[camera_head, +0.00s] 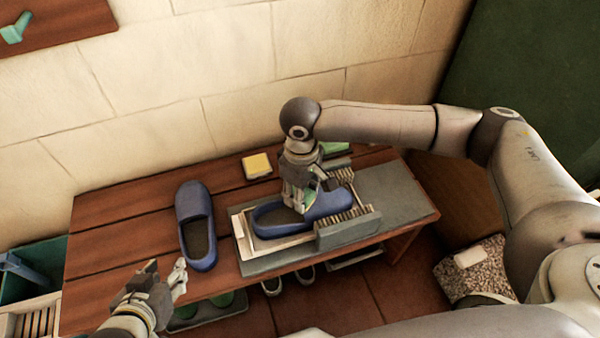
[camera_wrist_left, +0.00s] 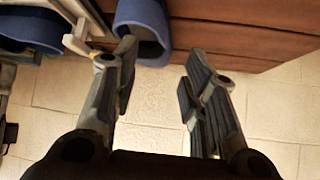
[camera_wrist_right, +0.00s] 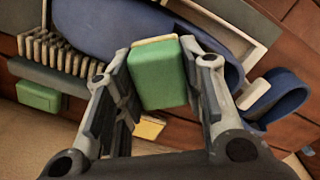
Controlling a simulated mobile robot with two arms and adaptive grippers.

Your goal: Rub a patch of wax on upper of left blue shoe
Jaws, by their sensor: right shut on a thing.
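One blue shoe (camera_head: 193,205) lies loose on the wooden bench, left of a holder. The other blue shoe (camera_head: 331,203) lies in the holder (camera_head: 243,224), which has brush-like rows at its right. My right gripper (camera_head: 300,200) is shut on a green block with a pale edge (camera_wrist_right: 158,78), over the held shoe; the right wrist view shows the block between the fingers near the shoe (camera_wrist_right: 110,28). Whether it touches the shoe is unclear. My left gripper (camera_head: 163,281) is open and empty at the bench's front edge, near the loose shoe's toe or heel end (camera_wrist_left: 143,30).
A yellow block (camera_head: 257,166) and another green block (camera_head: 334,148) lie at the back of the bench (camera_head: 125,235). A grey mat (camera_head: 405,196) lies under the holder. A teal crate (camera_head: 40,262) stands at the left. More footwear is below the bench.

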